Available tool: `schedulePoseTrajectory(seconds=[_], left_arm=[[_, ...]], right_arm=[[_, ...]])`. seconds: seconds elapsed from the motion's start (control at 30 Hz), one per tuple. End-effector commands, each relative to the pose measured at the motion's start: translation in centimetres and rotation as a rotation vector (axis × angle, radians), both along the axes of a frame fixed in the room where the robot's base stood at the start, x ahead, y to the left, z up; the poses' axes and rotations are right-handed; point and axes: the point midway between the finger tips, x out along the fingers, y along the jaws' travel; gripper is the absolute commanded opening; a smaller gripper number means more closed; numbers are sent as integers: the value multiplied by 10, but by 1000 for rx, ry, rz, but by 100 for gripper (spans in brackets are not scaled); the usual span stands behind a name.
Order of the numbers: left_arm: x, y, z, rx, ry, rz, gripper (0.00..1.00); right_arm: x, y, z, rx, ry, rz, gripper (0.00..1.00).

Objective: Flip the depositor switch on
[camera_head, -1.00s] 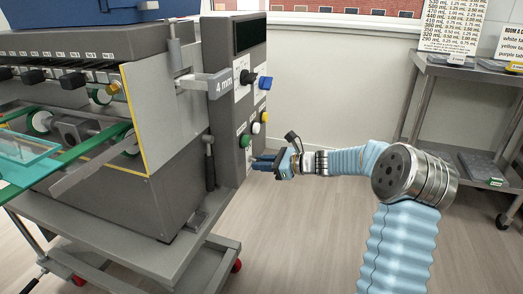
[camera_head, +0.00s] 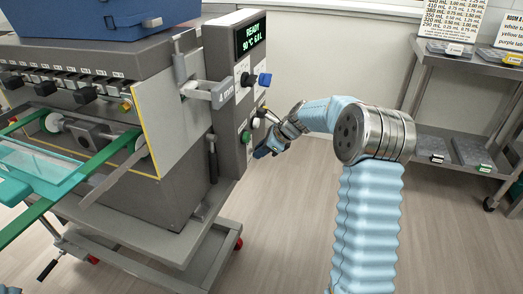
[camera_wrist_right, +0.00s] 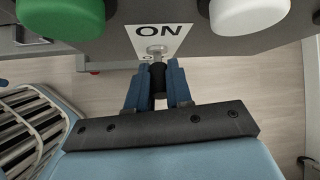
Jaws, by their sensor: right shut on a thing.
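The depositor (camera_head: 180,110) is the large grey machine at the left in the head view. Its control panel display (camera_head: 251,37) is lit and reads READY, 90 °C. In the right wrist view, a small switch lever (camera_wrist_right: 157,72) with a dark grip sits at a white ON label (camera_wrist_right: 158,38). My right gripper (camera_wrist_right: 158,84) is shut on the lever, with a blue finger on each side. In the head view, my right gripper (camera_head: 267,147) is at the lower panel edge, where the lever is hard to make out. My left gripper is not in view.
A green button (camera_wrist_right: 62,12) and a white button (camera_wrist_right: 248,14) flank the switch. A blue knob (camera_head: 264,80) sits higher on the panel. The depositor stands on a wheeled cart (camera_head: 190,245). Metal shelves (camera_head: 450,110) stand at the right, with open floor between.

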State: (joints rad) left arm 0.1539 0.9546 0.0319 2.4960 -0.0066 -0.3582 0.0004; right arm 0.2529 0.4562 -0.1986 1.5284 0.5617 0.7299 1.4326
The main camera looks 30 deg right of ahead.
Motion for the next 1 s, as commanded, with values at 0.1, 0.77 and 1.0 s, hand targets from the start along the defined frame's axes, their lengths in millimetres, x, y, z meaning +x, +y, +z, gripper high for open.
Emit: schedulePoseTrajectory(seconds=[0.1,0.77,1.0], left_arm=[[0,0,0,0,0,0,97],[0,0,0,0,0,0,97],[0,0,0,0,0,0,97]], right_arm=[[0,0,0,-5,6,-1,0],[0,0,0,-5,6,1,45],[-5,-4,9,-7,5,-1,45]])
